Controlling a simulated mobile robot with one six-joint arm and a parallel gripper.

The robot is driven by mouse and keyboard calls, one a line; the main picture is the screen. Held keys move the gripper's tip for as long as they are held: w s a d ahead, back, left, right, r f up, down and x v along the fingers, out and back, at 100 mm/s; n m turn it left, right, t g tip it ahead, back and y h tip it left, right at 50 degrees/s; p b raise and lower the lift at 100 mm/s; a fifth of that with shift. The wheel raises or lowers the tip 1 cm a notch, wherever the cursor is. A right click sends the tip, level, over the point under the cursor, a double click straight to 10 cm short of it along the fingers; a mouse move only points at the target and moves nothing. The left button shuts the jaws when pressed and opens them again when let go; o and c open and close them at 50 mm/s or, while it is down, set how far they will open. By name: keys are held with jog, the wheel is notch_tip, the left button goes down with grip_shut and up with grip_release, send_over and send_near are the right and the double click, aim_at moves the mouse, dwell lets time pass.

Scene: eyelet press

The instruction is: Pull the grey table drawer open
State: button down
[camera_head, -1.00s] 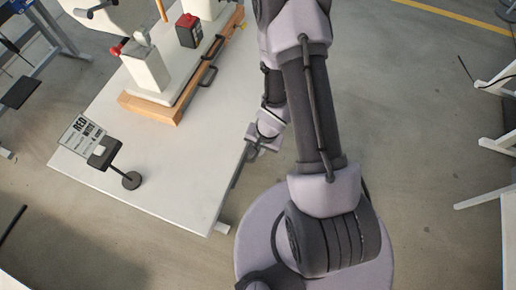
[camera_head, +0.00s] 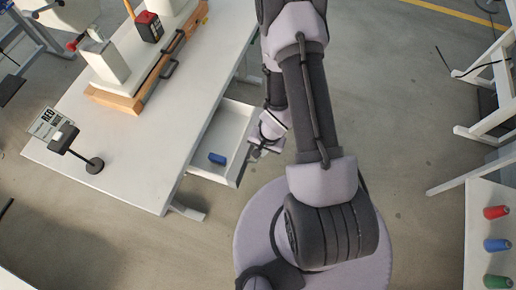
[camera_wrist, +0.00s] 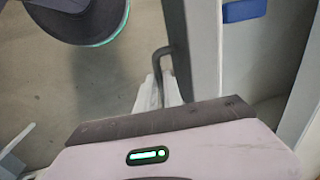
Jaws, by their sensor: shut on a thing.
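The grey table drawer (camera_head: 236,122) stands partly out from under the right edge of the white table (camera_head: 130,150). A blue object (camera_head: 217,158) lies inside it near the front-left end. My gripper (camera_head: 262,148) is at the drawer's outer front face. In the wrist view, my gripper (camera_wrist: 165,95) is shut on the dark bar handle (camera_wrist: 163,55) of the drawer. The drawer's front wall (camera_wrist: 205,50) and the blue object (camera_wrist: 244,10) show to the right of it. The fingertips are partly hidden by the gripper body.
A wooden-based press (camera_head: 125,100) and a sign stand (camera_head: 94,165) are on the table. At the right, a white rack (camera_head: 478,225) holds red, blue and green spools. The floor between my base and the far right is clear.

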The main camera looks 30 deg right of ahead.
jog(key=shift+s+d, duration=0.4)
jog(key=shift+s, duration=0.05)
jog(key=c, duration=1.8)
grip_release()
jog(key=shift+o, duration=0.2)
notch_tip(320, 180, up, 17)
jog(key=s+d+p, duration=0.2)
jog(key=p, duration=0.8)
jog(key=shift+d, duration=0.15)
